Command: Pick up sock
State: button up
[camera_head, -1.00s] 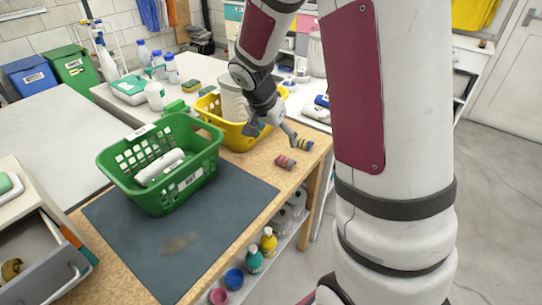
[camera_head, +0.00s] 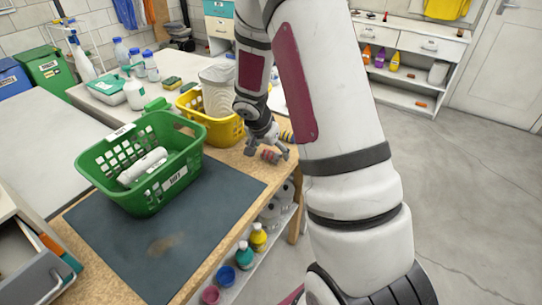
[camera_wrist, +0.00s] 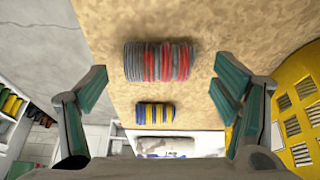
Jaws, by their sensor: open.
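A rolled sock with grey and red stripes (camera_wrist: 160,61) lies on the wooden table top, and it also shows in the head view (camera_head: 270,156) beside the fingers. A second rolled sock with blue and yellow stripes (camera_wrist: 156,113) lies near it, and in the head view it is partly covered by my arm (camera_head: 287,136). My gripper (camera_head: 268,150) is open and empty, above the table at the grey-and-red sock. In the wrist view the fingers (camera_wrist: 161,85) stand wide apart, with the grey-and-red sock between and beyond their tips, not visibly touched.
A green basket (camera_head: 185,180) holding a white roll stands on the dark mat (camera_head: 215,205). A yellow basket (camera_head: 222,130) with a white bin stands close to my gripper. Bottles and bowls are on the shelf below.

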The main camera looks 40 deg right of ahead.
jog(key=shift+d+f, duration=0.1)
jog(key=c, duration=1)
